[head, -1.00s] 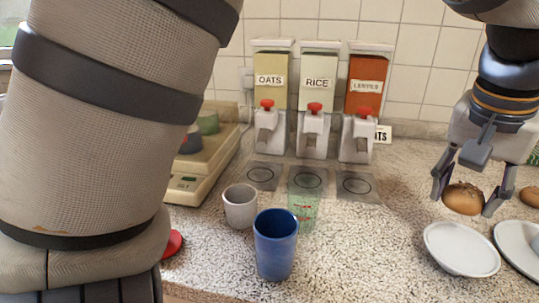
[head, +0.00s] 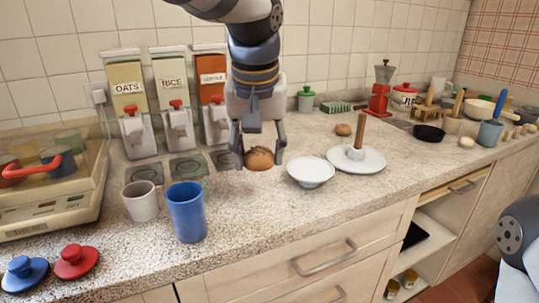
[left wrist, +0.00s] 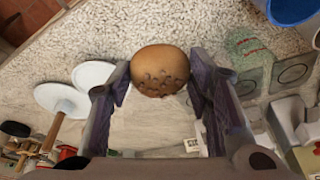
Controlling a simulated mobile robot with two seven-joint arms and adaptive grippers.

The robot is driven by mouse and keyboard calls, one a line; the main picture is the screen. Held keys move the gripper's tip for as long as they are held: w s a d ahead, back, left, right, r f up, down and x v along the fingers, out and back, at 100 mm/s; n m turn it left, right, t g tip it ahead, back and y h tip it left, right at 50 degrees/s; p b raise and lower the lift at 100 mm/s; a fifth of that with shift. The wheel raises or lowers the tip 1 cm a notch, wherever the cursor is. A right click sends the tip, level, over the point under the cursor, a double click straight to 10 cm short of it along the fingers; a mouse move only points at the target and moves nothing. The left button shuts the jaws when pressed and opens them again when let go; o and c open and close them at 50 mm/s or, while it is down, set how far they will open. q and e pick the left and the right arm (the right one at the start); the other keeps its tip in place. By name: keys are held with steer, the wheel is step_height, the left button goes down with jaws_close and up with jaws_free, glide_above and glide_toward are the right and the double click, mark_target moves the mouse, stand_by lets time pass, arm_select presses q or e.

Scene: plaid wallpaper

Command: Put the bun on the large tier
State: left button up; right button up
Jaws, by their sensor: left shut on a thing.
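My left gripper (head: 259,160) is shut on a brown, speckled bun (head: 259,158), held above the counter. In the left wrist view the bun (left wrist: 160,68) sits between the fingertips. To its right in the head view is a small white footed dish (head: 311,172), empty. Beyond that lies a larger white plate (head: 372,163) with an upright wooden post at its middle, which looks like the large tier. It also shows in the left wrist view (left wrist: 70,98). A second bun (head: 343,130) lies on the counter behind the plate. My right gripper is out of view.
A blue cup (head: 187,212) and a grey cup (head: 140,200) stand left of the gripper, before the dispensers (head: 175,100). A black pan (head: 429,134), a red grinder (head: 381,90) and pots stand at the right. Counter in front of the plates is clear.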

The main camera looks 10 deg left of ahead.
arm_select(q)
glide_above(249, 196)
steer(key=s, duration=0.1)
steer(key=f, duration=0.6)
steer(key=shift+s+d+f+b, duration=0.15)
steer(key=shift+d+f+b, duration=0.1)
steer(key=shift+b, duration=0.05)
steer(key=shift+s+x, duration=0.15)
steer(key=shift+x, duration=0.7)
steer(key=shift+s+x, duration=0.15)
steer(key=shift+x, duration=0.75)
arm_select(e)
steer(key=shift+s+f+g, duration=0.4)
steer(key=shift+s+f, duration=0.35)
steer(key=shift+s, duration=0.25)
arm_select(q)
steer(key=shift+a+f, duration=0.1)
steer(key=shift+f, duration=0.05)
steer(key=shift+f, duration=0.1)
steer(key=o, duration=1.1)
steer(key=shift+o, duration=0.2)
